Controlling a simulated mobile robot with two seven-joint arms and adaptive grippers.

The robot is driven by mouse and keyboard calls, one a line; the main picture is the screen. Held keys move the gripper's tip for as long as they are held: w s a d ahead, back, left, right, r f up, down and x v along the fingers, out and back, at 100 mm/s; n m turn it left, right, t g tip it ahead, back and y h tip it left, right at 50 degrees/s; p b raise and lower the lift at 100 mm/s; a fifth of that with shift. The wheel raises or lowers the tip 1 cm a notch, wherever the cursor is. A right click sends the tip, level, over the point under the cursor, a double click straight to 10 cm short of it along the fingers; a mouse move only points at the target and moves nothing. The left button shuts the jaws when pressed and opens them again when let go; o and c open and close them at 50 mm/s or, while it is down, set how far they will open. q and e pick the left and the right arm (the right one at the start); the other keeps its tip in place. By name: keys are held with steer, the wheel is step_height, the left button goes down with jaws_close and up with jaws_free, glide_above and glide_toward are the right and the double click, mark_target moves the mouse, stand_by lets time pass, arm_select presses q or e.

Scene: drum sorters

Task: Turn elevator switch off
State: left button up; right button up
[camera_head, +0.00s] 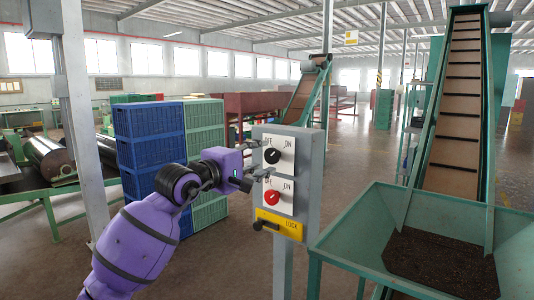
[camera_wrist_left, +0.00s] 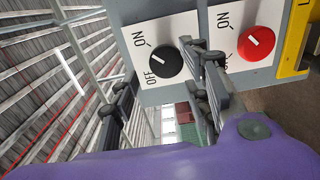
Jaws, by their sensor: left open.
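A grey switch panel (camera_head: 315,165) on a post carries two rotary knobs, each on a white plate marked OFF and ON. The upper knob is black (camera_head: 272,156) and the lower one is red (camera_head: 271,197). No label naming the elevator is readable. My left gripper (camera_head: 262,159) is open and empty in front of the black knob. In the left wrist view the fingers (camera_wrist_left: 158,70) stand on either side of the black knob (camera_wrist_left: 166,62); contact cannot be told. The red knob (camera_wrist_left: 257,43) lies beyond the right finger. My right gripper is not in view.
A yellow lock bar (camera_head: 278,224) sits below the red knob. A green hopper (camera_head: 350,235) with dark material and an inclined conveyor (camera_head: 458,110) stand at right. Blue crates (camera_head: 150,135) and green crates (camera_head: 205,125) are stacked behind my arm.

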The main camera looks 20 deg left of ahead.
mark_target(270, 154)
arm_select(q)
steer(key=x, duration=0.4)
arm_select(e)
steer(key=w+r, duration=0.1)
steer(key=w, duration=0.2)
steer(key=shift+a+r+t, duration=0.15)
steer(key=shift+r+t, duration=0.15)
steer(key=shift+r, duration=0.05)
arm_select(q)
steer(key=shift+w+f, duration=0.1)
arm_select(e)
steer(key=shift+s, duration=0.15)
